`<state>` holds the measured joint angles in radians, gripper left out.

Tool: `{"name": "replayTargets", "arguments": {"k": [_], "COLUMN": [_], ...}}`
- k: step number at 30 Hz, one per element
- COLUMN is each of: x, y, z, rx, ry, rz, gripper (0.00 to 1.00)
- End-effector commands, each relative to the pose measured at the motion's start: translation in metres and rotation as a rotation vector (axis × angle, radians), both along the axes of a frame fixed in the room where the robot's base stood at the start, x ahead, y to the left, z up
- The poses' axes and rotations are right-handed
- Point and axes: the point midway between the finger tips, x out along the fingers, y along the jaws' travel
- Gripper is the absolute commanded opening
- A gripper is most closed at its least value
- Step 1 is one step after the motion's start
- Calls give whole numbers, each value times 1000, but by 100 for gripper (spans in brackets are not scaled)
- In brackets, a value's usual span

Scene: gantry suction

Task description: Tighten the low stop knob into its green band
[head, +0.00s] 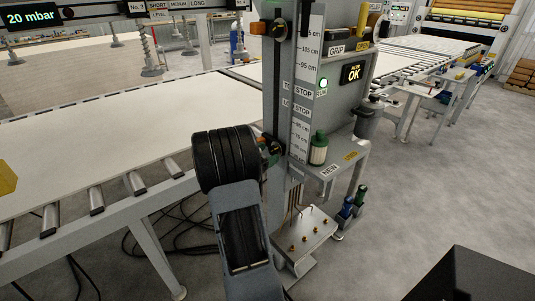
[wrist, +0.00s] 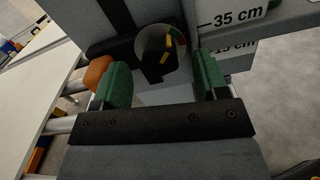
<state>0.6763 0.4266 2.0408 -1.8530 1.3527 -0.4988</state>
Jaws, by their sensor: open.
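The low stop knob (wrist: 156,68) is black with yellow marks. In the wrist view it sits at the upper middle, in front of a pale round dial (wrist: 147,40) with a little red and green at its right edge. My gripper (wrist: 162,76) is open, its green pads left and right of the knob, with space on both sides and nothing held. An orange block (wrist: 97,72) shows beyond the left pad. In the head view my arm hides most of the low stop on the grey column (head: 283,90). The knob's exact angle is unclear.
The scale (head: 308,60) runs up the column. A similar upper stop knob (head: 280,28) is above. A shelf (head: 330,172) holds a green-capped bottle (head: 319,148) at right. A roller conveyor with a pale board (head: 110,140) lies left. Cables lie on the floor.

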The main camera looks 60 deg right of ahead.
Motion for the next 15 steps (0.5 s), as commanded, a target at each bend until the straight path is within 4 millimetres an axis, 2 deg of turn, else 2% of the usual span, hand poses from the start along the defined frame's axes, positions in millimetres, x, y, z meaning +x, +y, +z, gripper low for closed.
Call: {"name": "replayTargets", "arguments": {"k": [12, 15], "x": [-2, -2], "y": [-6, -6], "z": [0, 0], "rx": [1, 1], "ry": [1, 1], "rz": [0, 0], "gripper": [67, 60]}}
